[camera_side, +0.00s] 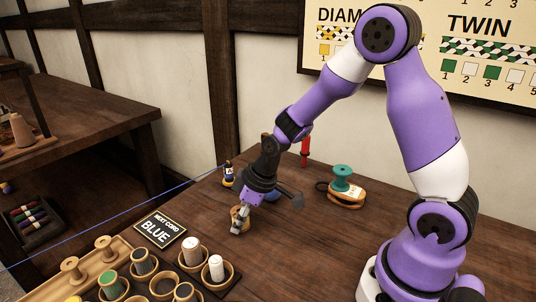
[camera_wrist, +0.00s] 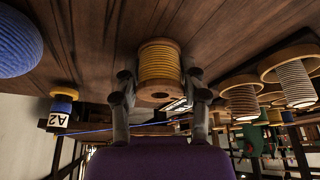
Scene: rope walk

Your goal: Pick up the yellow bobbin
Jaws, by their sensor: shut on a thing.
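The yellow bobbin (camera_wrist: 160,65) has wooden flanges and yellow thread, and sits between the two fingers of my gripper (camera_wrist: 160,98) in the wrist view. The fingers press on it from both sides. In the side view my gripper (camera_side: 241,222) points down at the middle of the table, and the bobbin (camera_side: 236,212) shows only in part behind the fingers. I cannot tell whether its base touches the table.
A tray of cups with white bobbins (camera_side: 191,251) and others stands at the front left, beside a "BLUE" sign (camera_side: 159,231).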

